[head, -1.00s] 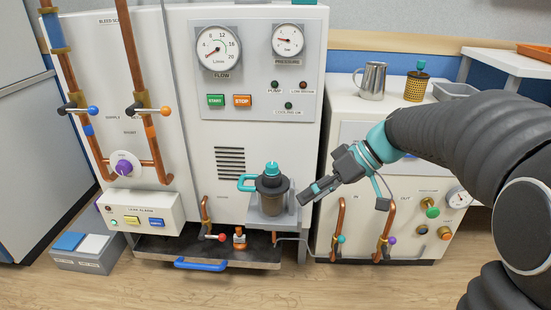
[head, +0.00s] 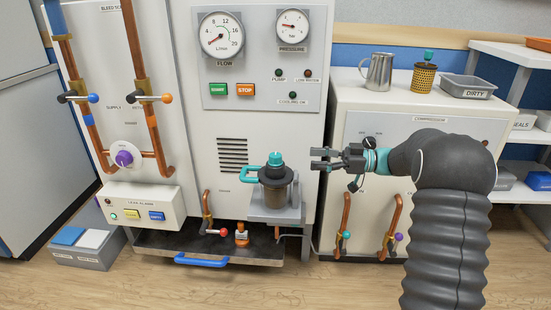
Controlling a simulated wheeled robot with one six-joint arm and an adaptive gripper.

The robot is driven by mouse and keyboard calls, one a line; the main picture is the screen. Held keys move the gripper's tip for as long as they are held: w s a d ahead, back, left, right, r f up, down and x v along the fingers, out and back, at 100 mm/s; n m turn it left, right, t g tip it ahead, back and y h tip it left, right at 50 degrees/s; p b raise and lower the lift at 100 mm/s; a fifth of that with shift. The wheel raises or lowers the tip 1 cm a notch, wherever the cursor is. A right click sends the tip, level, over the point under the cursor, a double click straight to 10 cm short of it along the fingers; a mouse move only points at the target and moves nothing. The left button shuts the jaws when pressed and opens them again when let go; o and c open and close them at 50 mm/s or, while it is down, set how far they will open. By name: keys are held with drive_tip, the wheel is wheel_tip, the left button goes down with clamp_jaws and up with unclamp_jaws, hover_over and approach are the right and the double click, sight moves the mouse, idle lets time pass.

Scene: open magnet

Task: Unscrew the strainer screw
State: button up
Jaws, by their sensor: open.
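The strainer (head: 275,190) is a dark, partly see-through cup on a small grey shelf (head: 262,213) at the front of the white cabinet. The teal screw (head: 274,159) sits on top of its dark lid. A teal handle (head: 254,172) sticks out to the left of the strainer. My gripper (head: 318,158) is to the right of the screw, at about its height in the picture, and points left. Its jaws are open and empty, with a gap between them and the screw. Nothing hides the screw.
A blue-handled drip tray (head: 208,246) lies below the shelf. Red (head: 210,230) and orange (head: 242,238) valves stand near it. A metal jug (head: 377,72), a brass mesh basket (head: 424,78) and a "DIRTY" tray (head: 467,87) stand on the compressor at right.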

sight(275, 155)
drive_tip(key=a, duration=1.2)
drive_tip(key=shift+w, duration=0.2)
drive_tip(key=c, duration=1.2)
